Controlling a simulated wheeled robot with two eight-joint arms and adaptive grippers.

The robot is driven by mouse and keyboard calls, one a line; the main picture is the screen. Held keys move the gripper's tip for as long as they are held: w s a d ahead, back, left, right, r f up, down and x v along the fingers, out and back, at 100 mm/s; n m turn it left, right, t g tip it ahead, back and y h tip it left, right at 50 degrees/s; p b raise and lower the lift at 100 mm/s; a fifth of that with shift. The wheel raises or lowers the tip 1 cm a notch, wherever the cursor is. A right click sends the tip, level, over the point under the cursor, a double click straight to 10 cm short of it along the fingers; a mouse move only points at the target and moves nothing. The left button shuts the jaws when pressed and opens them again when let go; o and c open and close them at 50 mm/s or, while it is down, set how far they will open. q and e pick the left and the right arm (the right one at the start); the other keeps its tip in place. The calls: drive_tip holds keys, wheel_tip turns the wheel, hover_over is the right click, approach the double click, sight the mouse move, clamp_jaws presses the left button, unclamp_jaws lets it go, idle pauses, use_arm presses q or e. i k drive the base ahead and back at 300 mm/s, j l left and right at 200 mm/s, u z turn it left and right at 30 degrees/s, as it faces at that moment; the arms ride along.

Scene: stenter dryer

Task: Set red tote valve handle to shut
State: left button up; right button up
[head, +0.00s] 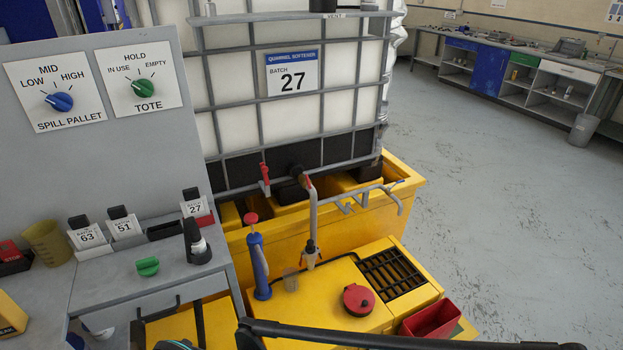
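The white caged tote (285,110) stands in the yellow spill pallet (330,238), with a sign reading batch 27. A small red handle (265,174) stands roughly upright at the tote's lower front. Just right of it is the dark outlet fitting (297,171), with a grey pipe (312,215) running down. I cannot tell from its angle whether the valve is open or shut. No gripper fingers show; only dark parts cross the bottom edge, and I cannot tell what they are. Nothing touches the handle.
The left panel has a blue dial (60,101) and a green dial (145,88). Floor at right is clear.

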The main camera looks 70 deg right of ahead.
sight(305, 174)
drive_tip(key=z, duration=2.5)
